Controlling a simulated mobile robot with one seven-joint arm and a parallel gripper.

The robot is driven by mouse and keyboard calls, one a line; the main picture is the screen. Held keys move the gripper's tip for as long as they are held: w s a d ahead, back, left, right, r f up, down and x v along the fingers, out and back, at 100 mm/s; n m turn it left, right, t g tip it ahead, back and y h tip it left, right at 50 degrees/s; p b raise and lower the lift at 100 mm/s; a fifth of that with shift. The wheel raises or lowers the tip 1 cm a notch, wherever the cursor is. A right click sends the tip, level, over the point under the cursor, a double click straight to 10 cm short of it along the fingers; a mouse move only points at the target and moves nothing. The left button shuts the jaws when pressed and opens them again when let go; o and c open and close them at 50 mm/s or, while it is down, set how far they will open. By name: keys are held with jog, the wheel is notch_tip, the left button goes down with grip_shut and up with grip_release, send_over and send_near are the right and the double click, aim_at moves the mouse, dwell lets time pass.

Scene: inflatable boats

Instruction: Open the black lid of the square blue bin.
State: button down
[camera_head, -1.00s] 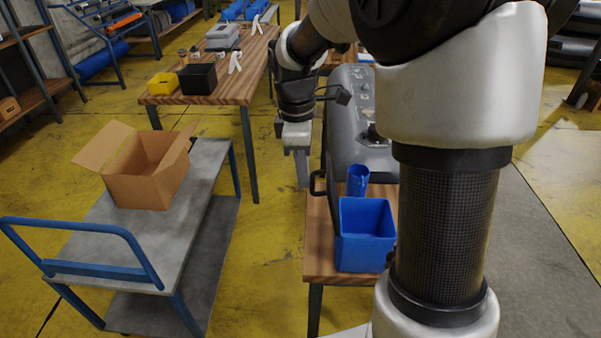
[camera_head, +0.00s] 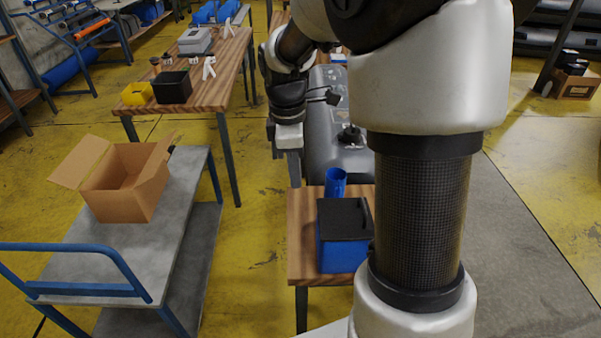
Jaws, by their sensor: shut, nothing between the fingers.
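The square blue bin (camera_head: 343,259) stands near the front of a small wooden table. Its black lid (camera_head: 344,220) lies flat over the top, so the inside is hidden. A dark handle loop shows at the lid's right edge. My gripper (camera_head: 294,170) points down beyond the table's back left, behind and left of the bin. It is apart from the lid, and its fingers are small and shut with nothing visible in them.
A blue cup (camera_head: 335,182) stands just behind the bin. A grey inflatable boat (camera_head: 335,140) lies behind the table. A cart (camera_head: 170,235) with an open cardboard box (camera_head: 128,184) is at left. Yellow floor is free between cart and table.

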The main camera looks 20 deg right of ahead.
jog(key=s+d+r, duration=0.1)
jog(key=d+r, duration=0.3)
jog(key=r, duration=0.5)
jog(key=m+y, duration=0.5)
jog(key=m, duration=1.3)
send_over(346, 213)
jog(key=d, duration=0.2)
notch_tip(346, 213, down, 7)
jog(key=s+d+f+m+t+y, duration=0.35)
jog(key=d+m, duration=0.65)
jog(key=m, duration=0.8)
jog(key=a+f+g, duration=0.1)
jog(key=a+f, duration=0.5)
jog(key=f, duration=0.2)
jog(key=shift+w+f+h, duration=0.2)
jog(key=shift+w+h, duration=0.1)
jog(key=shift+h, duration=0.05)
jog(key=shift+r, duration=0.15)
